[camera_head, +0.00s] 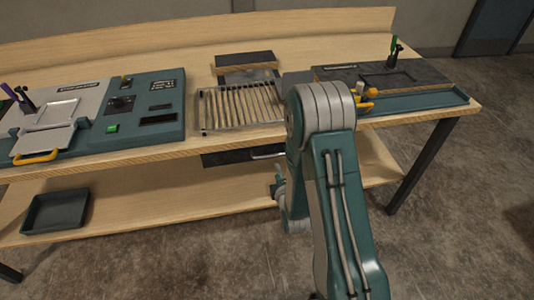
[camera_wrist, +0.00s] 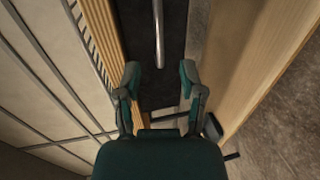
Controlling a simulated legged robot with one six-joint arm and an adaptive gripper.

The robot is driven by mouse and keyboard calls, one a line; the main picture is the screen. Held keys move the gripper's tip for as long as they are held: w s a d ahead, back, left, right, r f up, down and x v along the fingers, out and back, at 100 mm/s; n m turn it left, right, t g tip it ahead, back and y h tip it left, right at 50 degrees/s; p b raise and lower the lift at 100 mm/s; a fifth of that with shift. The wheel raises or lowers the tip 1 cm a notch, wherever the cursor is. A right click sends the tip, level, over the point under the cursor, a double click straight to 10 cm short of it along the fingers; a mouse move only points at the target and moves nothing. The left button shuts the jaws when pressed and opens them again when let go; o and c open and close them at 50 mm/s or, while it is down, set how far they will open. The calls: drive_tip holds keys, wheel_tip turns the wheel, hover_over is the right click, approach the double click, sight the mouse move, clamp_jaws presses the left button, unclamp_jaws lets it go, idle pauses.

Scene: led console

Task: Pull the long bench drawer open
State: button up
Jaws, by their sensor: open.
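The long bench drawer (camera_head: 228,157) has a dark front under the edge of the bench top and looks shut. Its silver bar handle (camera_head: 268,153) shows beside my arm, which hides the drawer's right part. In the wrist view the dark drawer front (camera_wrist: 179,30) runs up the picture, with the handle (camera_wrist: 159,35) standing along it. My gripper (camera_wrist: 159,72) is open and empty, its fingers on either side of the handle's line near its lower end. I cannot tell the remaining depth. In the head view my gripper (camera_head: 278,184) is small, partly hidden and below the handle.
A slatted rack (camera_head: 240,107) lies on the bench top above the drawer. A teal console (camera_head: 150,105) stands left and a tool panel (camera_head: 385,74) right. The lower shelf (camera_head: 165,203) holds a dark tray (camera_head: 55,211). A bench leg (camera_head: 421,166) stands right.

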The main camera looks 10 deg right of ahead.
sight(271, 156)
drive_tip(key=x, duration=1)
drive_tip(key=shift+s, duration=0.1)
clamp_jaws()
